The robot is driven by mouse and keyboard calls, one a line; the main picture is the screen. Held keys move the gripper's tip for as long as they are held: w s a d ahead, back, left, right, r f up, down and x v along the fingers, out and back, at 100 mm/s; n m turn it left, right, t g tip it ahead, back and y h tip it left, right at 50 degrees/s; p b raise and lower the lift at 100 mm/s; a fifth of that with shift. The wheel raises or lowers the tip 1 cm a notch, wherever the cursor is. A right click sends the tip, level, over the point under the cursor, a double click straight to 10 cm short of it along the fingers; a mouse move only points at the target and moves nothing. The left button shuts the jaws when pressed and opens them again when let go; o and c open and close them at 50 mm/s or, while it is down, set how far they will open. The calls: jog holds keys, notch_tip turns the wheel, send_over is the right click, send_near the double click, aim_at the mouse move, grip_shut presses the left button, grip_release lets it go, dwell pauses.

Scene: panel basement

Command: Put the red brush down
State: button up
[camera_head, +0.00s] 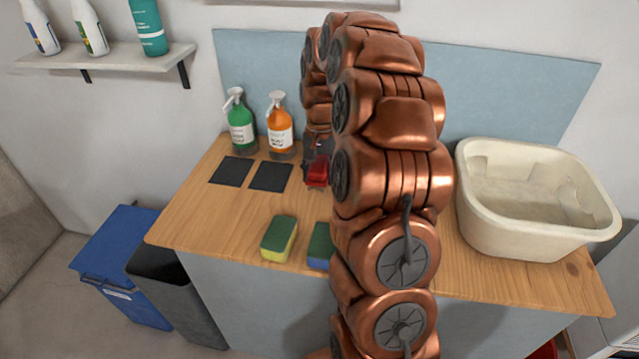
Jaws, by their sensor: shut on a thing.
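The red brush (317,173) shows as a small red piece at the end of my arm, beyond the two black squares as seen from the left. My gripper (318,154) is dark, partly hidden behind my arm, and shut on the red brush. Most of the brush is hidden by my arm and gripper. I cannot tell whether it touches the wooden counter (205,225) or hangs just above it.
Green (241,125) and orange (280,130) pump bottles stand behind two black squares (270,177). Two sponges (279,238) lie near the front edge. A cream basin (535,235) fills the right. Blue (115,250) and black bins stand at lower left. A shelf (110,58) holds bottles.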

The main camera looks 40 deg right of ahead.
aim_at(319, 195)
jog(key=shift+f+p, duration=0.6)
jog(key=shift+f, duration=1.55)
jog(key=shift+f, duration=0.2)
jog(key=o, duration=1.3)
jog(key=shift+r, duration=0.1)
jog(key=r+b, duration=0.1)
jog(key=r, duration=0.3)
jog(key=r+b, duration=0.1)
jog(key=r, duration=0.3)
jog(key=w+d+r+b, duration=0.1)
jog(key=r, duration=0.3)
jog(key=shift+b, duration=0.35)
jog(key=shift+r, duration=0.1)
